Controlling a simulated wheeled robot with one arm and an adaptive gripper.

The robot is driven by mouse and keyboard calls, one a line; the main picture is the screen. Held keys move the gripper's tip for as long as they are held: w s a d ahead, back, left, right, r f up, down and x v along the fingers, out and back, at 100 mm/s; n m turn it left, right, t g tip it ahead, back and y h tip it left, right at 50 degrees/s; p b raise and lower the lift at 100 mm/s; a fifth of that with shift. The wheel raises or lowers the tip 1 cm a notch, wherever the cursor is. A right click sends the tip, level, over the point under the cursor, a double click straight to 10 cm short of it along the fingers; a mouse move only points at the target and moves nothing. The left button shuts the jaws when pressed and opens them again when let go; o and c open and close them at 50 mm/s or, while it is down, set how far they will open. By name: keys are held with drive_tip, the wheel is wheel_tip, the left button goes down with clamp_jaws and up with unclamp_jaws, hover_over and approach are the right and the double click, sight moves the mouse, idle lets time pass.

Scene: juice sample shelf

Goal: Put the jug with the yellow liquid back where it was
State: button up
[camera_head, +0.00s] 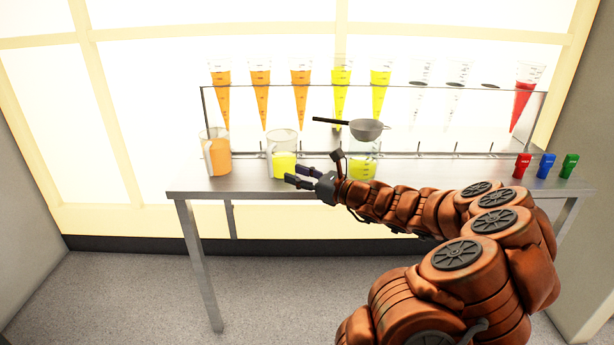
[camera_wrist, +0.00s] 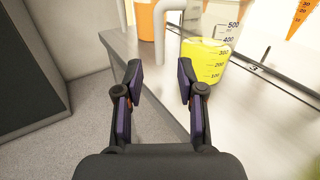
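A clear jug with yellow liquid (camera_head: 284,166) stands upright on the table, left of centre. In the wrist view the same jug (camera_wrist: 208,62) is beyond my right finger, with its pale handle to the left. A second container with yellow liquid (camera_head: 362,170) stands further right, below the strainer and partly behind my wrist. My gripper (camera_head: 293,177) is just in front of the first jug, at its lower right. In the wrist view my gripper (camera_wrist: 161,84) has its fingers wide apart with nothing between them. I cannot tell from the frames which spot the jug came from.
A jug with orange liquid (camera_head: 217,157) stands at the table's left end. A strainer (camera_head: 366,129) and a rack (camera_head: 440,155) with several cones line the back. Red, blue and green items (camera_head: 546,165) stand at the right. The table's front (camera_head: 250,190) is clear.

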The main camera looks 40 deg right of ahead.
drive_tip(key=shift+v, duration=1.4)
drive_tip(key=shift+a, duration=0.1)
drive_tip(key=w+a+r+n+g+y, duration=0.15)
drive_tip(key=a+n+g+y, duration=0.5)
drive_tip(key=a, duration=0.85)
drive_tip(key=s+a+f+n+g, duration=0.1)
drive_tip(key=s+a+n+g, duration=0.25)
drive_tip(key=a+n, duration=0.4)
drive_tip(key=s+a+f+n+g, duration=0.2)
drive_tip(key=s+a+n, duration=0.25)
drive_tip(key=a, duration=0.65)
drive_tip(key=s+a+f+n+g+h, duration=0.2)
drive_tip(key=s+a+n+g, duration=0.1)
drive_tip(key=s, duration=0.3)
drive_tip(key=s+a+f+n+g+h, duration=0.1)
drive_tip(key=s+a+f+n+g, duration=0.25)
drive_tip(key=s, duration=0.35)
drive_tip(key=s+d+f+n+g+h, duration=0.2)
drive_tip(key=s+d+n+h, duration=0.5)
drive_tip(key=s, duration=0.6)
drive_tip(key=shift+s+d+h, duration=0.3)
drive_tip(key=shift+d+h, duration=0.45)
drive_tip(key=shift+d, duration=0.4)
